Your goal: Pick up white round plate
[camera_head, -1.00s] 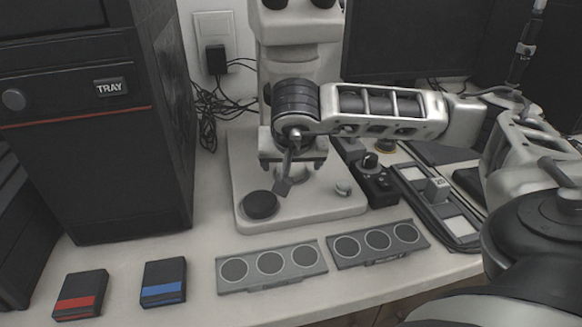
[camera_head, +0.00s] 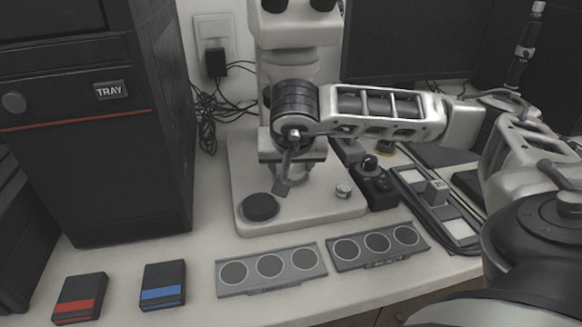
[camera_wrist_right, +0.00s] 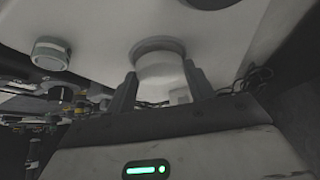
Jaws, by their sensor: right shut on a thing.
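The white round plate (camera_wrist_right: 160,70) shows in the right wrist view as a short, pale round piece with a darker ring around its far end. The two dark fingers of my right gripper (camera_wrist_right: 160,88) stand on either side of it, shut on it. In the head view my right gripper (camera_head: 288,160) is in front of the microscope column, above the microscope's pale base. The plate cannot be made out there, as the wrist and gripper cover that spot. My left gripper is not in view.
The microscope (camera_head: 300,62) stands behind my right arm, with a black disc (camera_head: 262,207) on its base. Two grey trays with round wells (camera_head: 271,287) (camera_head: 378,262) lie in front. A red-striped box (camera_head: 80,297) and a blue-striped box (camera_head: 163,284) lie left, before a dark tower (camera_head: 105,170).

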